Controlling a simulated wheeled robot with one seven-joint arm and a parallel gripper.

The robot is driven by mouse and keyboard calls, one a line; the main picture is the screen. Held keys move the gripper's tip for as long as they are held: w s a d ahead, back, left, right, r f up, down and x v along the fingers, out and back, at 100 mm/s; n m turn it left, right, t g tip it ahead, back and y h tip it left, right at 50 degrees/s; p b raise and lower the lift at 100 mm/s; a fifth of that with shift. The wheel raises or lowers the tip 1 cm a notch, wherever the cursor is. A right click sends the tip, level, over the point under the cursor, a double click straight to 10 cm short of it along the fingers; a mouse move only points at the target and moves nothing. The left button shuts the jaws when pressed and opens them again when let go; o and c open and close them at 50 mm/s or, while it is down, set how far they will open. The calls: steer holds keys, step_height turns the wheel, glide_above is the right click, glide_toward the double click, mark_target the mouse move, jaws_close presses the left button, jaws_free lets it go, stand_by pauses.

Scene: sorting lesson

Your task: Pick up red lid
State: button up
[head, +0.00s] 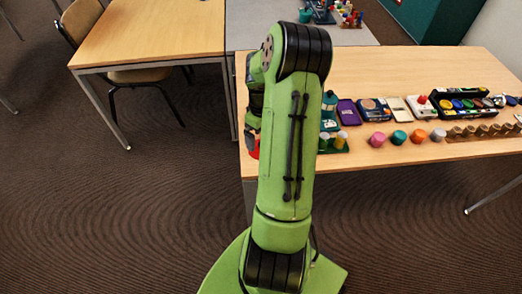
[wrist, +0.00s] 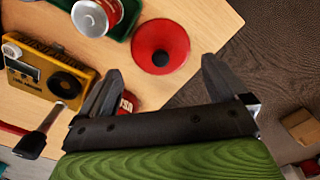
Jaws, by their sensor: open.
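The red lid (wrist: 144,52), round with a black knob in its middle, lies on the wooden table near its edge in the wrist view. My gripper (wrist: 161,65) is open and empty. Its two fingers reach toward the lid, which shows beyond and between the fingertips, apart from them as far as I can tell. In the head view, a bit of red (head: 253,149), likely the lid, shows at the table's left edge beside my arm. My arm hides most of the gripper there.
A small red object (wrist: 126,102) shows behind the left finger. In the head view, several coloured cylinders and trays stand right of my arm.

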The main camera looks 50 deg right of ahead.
step_height(320, 180, down, 5)
steer(key=shift+f+b, duration=0.1)
steer(key=shift+b, duration=0.9)
steer(key=c, duration=0.8)
steer(key=shift+s+a, duration=0.1)
steer(key=c, duration=0.7)
steer(key=shift+o, duration=0.2)
